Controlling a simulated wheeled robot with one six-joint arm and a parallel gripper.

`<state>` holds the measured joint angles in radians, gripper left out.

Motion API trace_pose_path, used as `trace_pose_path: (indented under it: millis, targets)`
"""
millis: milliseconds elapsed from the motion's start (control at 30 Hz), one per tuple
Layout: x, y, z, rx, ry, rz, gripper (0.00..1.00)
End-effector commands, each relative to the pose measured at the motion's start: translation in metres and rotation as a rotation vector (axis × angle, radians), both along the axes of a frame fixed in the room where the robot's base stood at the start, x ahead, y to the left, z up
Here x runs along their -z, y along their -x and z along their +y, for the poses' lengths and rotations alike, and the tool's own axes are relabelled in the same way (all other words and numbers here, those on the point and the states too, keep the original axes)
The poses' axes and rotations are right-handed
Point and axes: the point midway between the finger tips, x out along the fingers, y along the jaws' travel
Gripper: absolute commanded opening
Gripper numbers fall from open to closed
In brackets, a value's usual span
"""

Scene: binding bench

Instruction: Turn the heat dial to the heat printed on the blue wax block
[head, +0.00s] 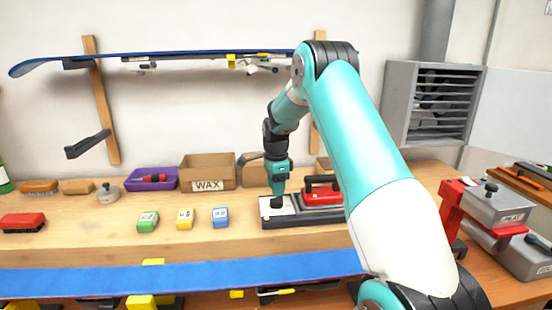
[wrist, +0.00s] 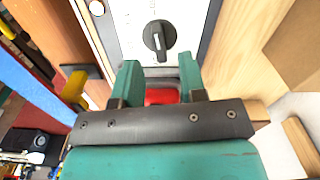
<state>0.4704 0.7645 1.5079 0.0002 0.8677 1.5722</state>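The heat dial (wrist: 157,32) is a dark round knob with a raised grip and a light mark, on a white panel (wrist: 189,18) with small print I cannot read. My gripper (wrist: 159,72) is open and empty, its two teal fingers apart just short of the dial in the wrist view. In the head view my gripper (head: 278,202) points down over the left end of the iron's base and hides the dial. The blue wax block (head: 220,222) stands on the bench to the left, beside yellow (head: 185,224) and green (head: 147,226) blocks. Its label is too small to read.
A red iron (head: 322,192) rests on the dark base (head: 312,221) right of my gripper. A cardboard box marked WAX (head: 207,184) and a purple tray (head: 136,181) stand behind the blocks. A blue ski (head: 180,279) lies across the front.

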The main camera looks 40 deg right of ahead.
Motion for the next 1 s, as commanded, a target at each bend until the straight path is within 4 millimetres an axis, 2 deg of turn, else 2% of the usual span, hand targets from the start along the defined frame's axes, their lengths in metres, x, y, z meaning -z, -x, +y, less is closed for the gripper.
trace_pose_path:
  millis: [300, 500, 700, 1000]
  targets:
    - [-0.082, 0.0, -0.001, 0.001, 0.003, -0.006, 0.38]
    - [-0.117, 0.0, -0.001, 0.001, 0.002, -0.004, 0.38]
    - [-0.132, 0.0, 0.0, 0.001, 0.001, -0.002, 0.38]
    - [-0.132, 0.0, 0.0, 0.001, 0.0, -0.001, 0.38]
